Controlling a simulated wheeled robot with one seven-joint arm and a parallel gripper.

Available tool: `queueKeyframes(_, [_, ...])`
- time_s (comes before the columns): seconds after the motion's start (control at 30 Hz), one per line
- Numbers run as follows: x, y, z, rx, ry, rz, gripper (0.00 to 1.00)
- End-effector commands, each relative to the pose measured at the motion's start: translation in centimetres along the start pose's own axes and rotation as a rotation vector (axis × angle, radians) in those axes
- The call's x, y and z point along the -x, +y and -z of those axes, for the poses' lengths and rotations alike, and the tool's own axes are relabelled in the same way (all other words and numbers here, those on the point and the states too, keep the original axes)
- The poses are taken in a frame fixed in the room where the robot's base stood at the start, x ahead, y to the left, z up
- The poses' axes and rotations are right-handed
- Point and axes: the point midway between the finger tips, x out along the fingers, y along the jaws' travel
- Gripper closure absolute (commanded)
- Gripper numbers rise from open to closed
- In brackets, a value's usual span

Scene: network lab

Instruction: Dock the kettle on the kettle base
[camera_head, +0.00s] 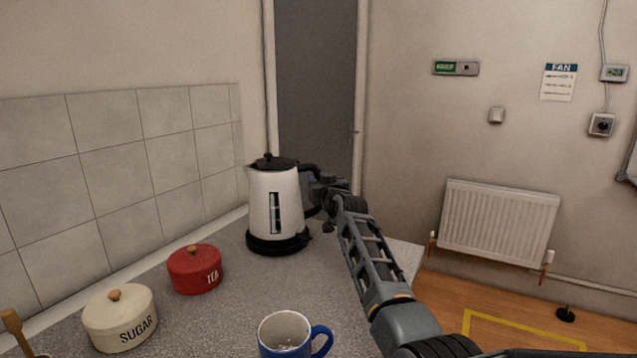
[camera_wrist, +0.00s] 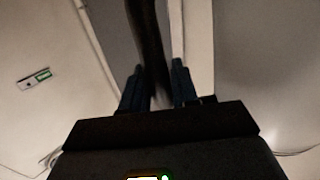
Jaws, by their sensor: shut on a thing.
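The white kettle (camera_head: 275,203) with a black lid and a dark water window stands upright at the far end of the counter. The black kettle base (camera_head: 278,243) is directly under it, with no clear gap showing between them; I cannot tell if the kettle is fully seated. My gripper (camera_head: 316,188) reaches in from the right at the kettle's handle side. In the wrist view my gripper (camera_wrist: 160,88) has its two fingers on either side of the dark handle (camera_wrist: 146,45) and is shut on it. The kettle's body partly hides the base.
A red tea tin (camera_head: 195,270), a cream sugar tin (camera_head: 120,318) and a blue mug (camera_head: 284,336) stand nearer on the grey counter (camera_head: 225,318). The tiled wall (camera_head: 120,150) runs along the left. A radiator (camera_head: 498,222) is on the far wall at right.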

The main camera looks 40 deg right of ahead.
Motion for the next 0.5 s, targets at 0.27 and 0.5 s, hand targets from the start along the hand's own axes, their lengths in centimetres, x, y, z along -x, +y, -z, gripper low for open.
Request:
queueKeyframes(0.27, [-0.05,0.04,0.23,-0.005,0.01,-0.001,1.0])
queueKeyframes(0.5, [-0.05,0.03,-0.14,-0.005,0.01,-0.001,1.0])
